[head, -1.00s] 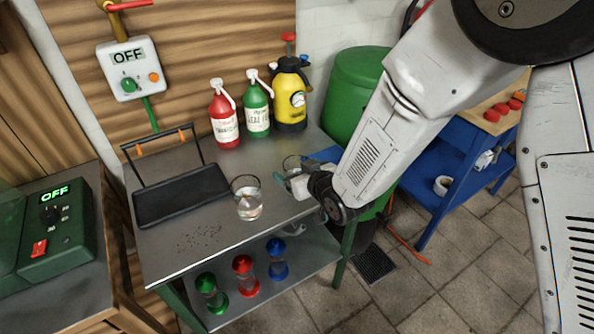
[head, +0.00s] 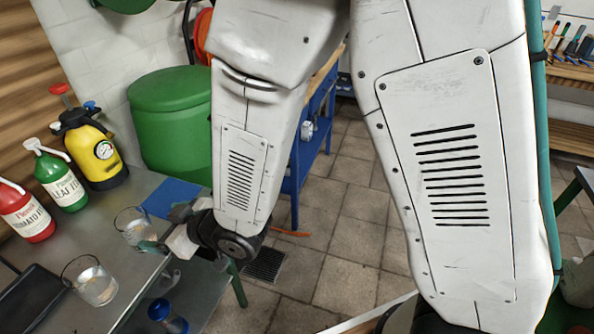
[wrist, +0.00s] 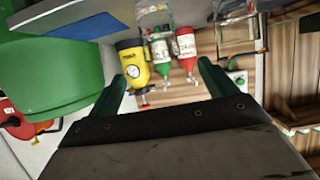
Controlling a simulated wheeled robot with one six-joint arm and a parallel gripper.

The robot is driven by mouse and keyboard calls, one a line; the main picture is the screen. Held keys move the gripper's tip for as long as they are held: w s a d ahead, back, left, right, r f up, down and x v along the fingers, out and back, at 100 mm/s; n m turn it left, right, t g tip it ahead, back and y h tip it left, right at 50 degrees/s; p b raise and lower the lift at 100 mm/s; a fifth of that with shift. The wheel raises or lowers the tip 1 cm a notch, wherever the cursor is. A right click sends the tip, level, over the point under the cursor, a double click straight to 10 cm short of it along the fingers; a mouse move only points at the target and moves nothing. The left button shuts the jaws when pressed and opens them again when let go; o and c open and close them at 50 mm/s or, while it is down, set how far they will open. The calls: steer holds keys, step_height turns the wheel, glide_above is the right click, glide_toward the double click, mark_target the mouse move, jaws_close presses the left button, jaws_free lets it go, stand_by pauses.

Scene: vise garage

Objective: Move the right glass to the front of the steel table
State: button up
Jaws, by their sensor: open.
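The right glass (head: 132,226), clear with some liquid inside, stands upright on the steel table (head: 112,200), left of a blue mat. A second clear glass (head: 92,284) stands nearer and to the left. My gripper (head: 155,246) is close beside the right glass on its near right side; its teal finger overlaps the glass's lower edge in the head view, and I cannot tell if they touch. In the wrist view, which is upside down, the two teal fingers are apart with nothing between them (wrist: 166,88). A glass (wrist: 153,10) shows near the top edge there.
A red bottle (head: 24,215), a green bottle (head: 60,182) and a yellow sprayer (head: 92,152) stand at the table's back. The blue mat (head: 172,197) lies right of the right glass. A green barrel (head: 172,122) stands behind. A black tray (head: 28,302) lies at left.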

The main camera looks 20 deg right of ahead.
steer(key=d+r+m+g+h, duration=0.1)
steer(key=d+r+m+h, duration=0.3)
steer(key=d, duration=0.8)
steer(key=d+r+m+g+h, duration=0.15)
steer(key=d+r+h, duration=0.25)
steer(key=d+r, duration=0.55)
steer(key=s+d+r+m+g+h, duration=0.1)
steer(key=s+d+r+m+g, duration=0.1)
steer(key=s+d, duration=0.5)
steer(key=s+d+r+m+g+h, duration=0.1)
steer(key=s+d+r+m+g, duration=0.1)
steer(key=s+d, duration=0.6)
steer(key=s+g, duration=0.1)
steer(key=s, duration=0.3)
steer(key=shift+r, duration=0.2)
steer(key=shift+m, duration=0.25)
